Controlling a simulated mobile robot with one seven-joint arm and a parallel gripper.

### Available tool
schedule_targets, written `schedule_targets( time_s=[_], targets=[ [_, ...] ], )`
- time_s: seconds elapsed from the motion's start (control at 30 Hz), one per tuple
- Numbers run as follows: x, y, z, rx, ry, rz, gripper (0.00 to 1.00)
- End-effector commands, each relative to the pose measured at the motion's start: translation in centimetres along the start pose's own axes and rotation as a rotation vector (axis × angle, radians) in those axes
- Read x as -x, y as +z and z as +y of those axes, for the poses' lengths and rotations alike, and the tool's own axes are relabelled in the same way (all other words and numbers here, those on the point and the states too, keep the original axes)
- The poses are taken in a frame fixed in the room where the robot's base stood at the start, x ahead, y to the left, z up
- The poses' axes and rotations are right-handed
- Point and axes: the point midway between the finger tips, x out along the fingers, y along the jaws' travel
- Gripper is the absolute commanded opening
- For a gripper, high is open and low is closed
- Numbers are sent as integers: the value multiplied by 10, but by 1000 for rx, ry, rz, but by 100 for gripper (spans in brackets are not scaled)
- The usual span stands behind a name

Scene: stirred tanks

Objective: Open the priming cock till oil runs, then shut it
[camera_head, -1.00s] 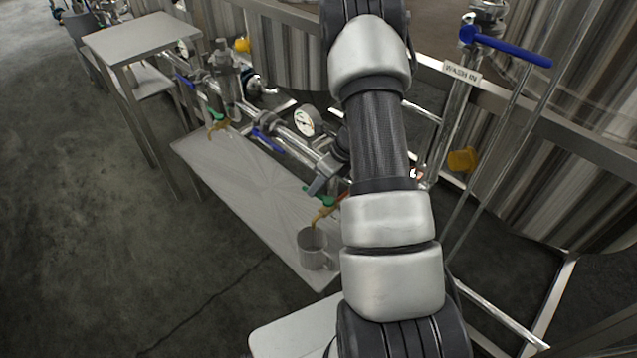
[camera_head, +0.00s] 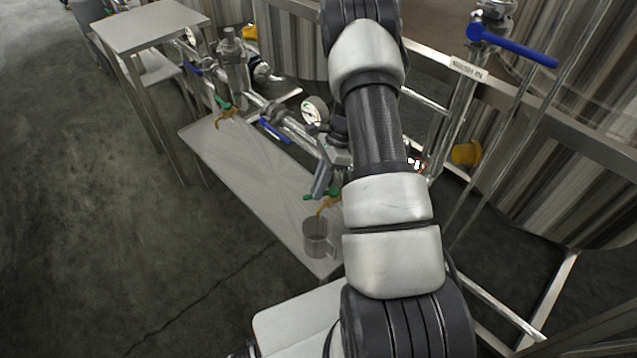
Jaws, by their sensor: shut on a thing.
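The near brass cock (camera_head: 328,204) with a green handle (camera_head: 334,193) sits on the pipework just left of my forearm. Its spout points down over a grey metal mug (camera_head: 318,238) on the bench. My gripper (camera_head: 321,184), partly hidden by my arm, is at this green handle and appears shut on it. I cannot tell whether oil runs from the spout; the brass and any oil look alike at this size. A second brass cock (camera_head: 228,115) with a green handle stands farther back on the same line.
A pale metal bench (camera_head: 250,185) lies under the pipes. A pressure gauge (camera_head: 315,110) and a blue lever (camera_head: 275,131) are behind the near cock. A long blue valve handle (camera_head: 515,46) and large tanks stand at right. Open floor lies at left.

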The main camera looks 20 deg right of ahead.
Motion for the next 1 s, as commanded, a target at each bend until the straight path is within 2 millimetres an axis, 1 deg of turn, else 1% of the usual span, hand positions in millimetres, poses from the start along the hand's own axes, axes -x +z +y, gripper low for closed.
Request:
schedule_targets(
  time_s=[0.2, 0.4, 0.9, 0.93, 1.0],
  targets=[
    [0, -1, 5, 99, 41, 23, 0],
    [-1, -1, 7, 146, 60, 34, 0],
    [-1, -1, 8, 159, 66, 36, 0],
    [-1, -1, 8, 159, 65, 36, 15],
    [-1, -1, 8, 159, 65, 36, 27]
  ],
)
